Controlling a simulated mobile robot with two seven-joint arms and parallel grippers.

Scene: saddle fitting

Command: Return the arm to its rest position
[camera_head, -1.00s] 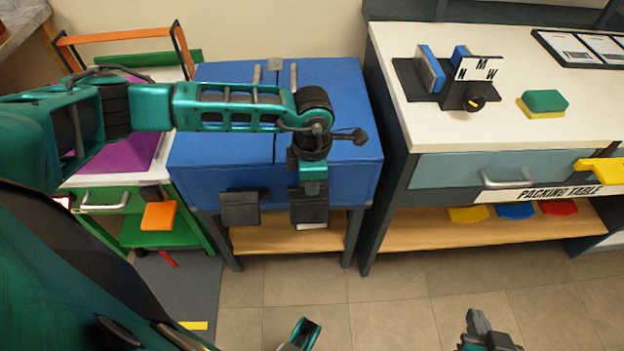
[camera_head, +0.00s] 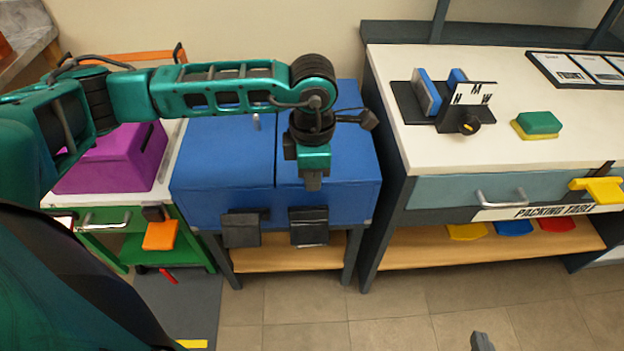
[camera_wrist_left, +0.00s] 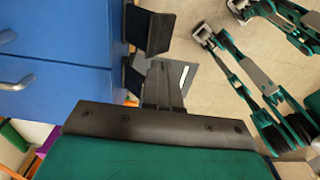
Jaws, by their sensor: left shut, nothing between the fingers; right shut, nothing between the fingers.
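My left arm reaches in from the left in the head view, above the blue cabinet (camera_head: 225,160). Its gripper (camera_head: 312,183) points down in front of the cabinet's right door, shut and empty. It overlaps the cabinet front in the picture; I cannot tell the gap. In the left wrist view the dark fingers (camera_wrist_left: 163,88) are together beside the blue cabinet (camera_wrist_left: 60,60), with nothing between them. My right gripper (camera_head: 482,342) shows only as a grey tip at the bottom edge of the head view, shut.
Two dark pads (camera_head: 241,229) stick out from the cabinet front near the left gripper. A packing table (camera_head: 420,140) stands to the right, bearing a lettered fixture (camera_head: 470,98) and a sponge (camera_head: 540,122). A purple box (camera_head: 110,160) stands left. Floor (camera_head: 400,305) is open in front.

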